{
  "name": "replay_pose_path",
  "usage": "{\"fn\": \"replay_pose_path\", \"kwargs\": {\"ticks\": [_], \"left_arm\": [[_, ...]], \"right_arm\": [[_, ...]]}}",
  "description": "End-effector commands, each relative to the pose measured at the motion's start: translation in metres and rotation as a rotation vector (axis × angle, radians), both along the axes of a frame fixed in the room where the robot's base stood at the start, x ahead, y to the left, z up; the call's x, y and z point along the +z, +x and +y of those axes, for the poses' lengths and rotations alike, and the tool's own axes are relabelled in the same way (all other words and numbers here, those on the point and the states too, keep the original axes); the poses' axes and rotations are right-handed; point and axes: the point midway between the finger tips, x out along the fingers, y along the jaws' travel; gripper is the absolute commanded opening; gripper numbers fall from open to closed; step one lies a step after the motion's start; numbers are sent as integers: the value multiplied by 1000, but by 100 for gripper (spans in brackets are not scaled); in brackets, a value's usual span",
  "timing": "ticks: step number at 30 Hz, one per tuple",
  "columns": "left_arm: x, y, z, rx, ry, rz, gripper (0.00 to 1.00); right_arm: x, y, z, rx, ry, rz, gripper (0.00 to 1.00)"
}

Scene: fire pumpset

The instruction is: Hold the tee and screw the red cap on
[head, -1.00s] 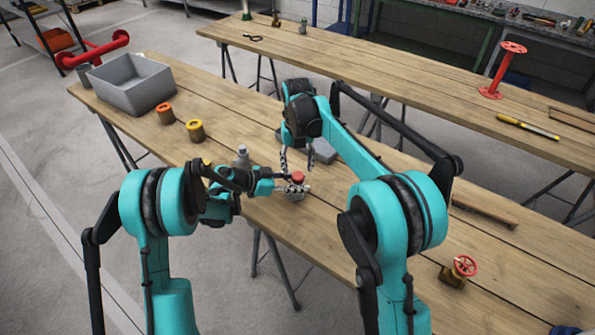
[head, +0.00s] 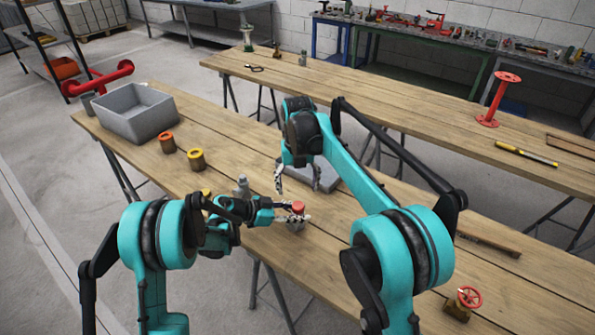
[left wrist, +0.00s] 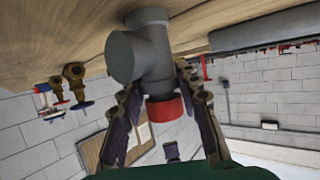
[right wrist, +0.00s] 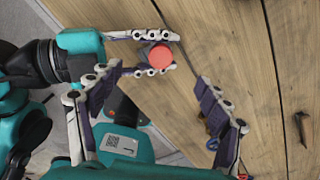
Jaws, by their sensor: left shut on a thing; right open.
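The grey tee (left wrist: 150,45) is held by my left gripper (left wrist: 158,82), whose fingers sit on both sides of it. It stands at the front edge of the near table in the head view (head: 297,225). The red cap (left wrist: 165,111) sits on the tee's upper end; how far it is threaded on cannot be told. It shows from above in the right wrist view (right wrist: 160,56). My right gripper (head: 298,186) is open and empty above the cap, its fingers spread and apart from it.
A grey bin (head: 135,112), an orange part (head: 167,143) and a yellow part (head: 196,160) stand left on the near table. A grey bottle-like piece (head: 242,187) is beside my left gripper. A grey tray (head: 325,178) lies behind my right gripper. A red-wheeled valve (head: 464,302) stands right.

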Motion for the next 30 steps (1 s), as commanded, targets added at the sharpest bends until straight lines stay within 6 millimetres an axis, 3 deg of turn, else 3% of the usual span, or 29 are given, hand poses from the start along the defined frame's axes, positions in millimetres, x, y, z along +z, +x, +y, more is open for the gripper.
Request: {"fn": "replay_pose_path", "kwargs": {"ticks": [6,12,25,26,28,30], "left_arm": [[0,0,0,0,0,0,0],[0,0,0,0,0,0,0],[0,0,0,0,0,0,0],[0,0,0,0,0,0,41],[0,0,0,0,0,0,57],[0,0,0,0,0,0,57]], "right_arm": [[49,0,0,0,0,0,77],[79,0,1,0,0,0,77],[90,0,1,0,0,0,77],[90,0,1,0,0,0,77],[90,0,1,0,0,0,77],[89,0,1,0,0,0,77]]}}
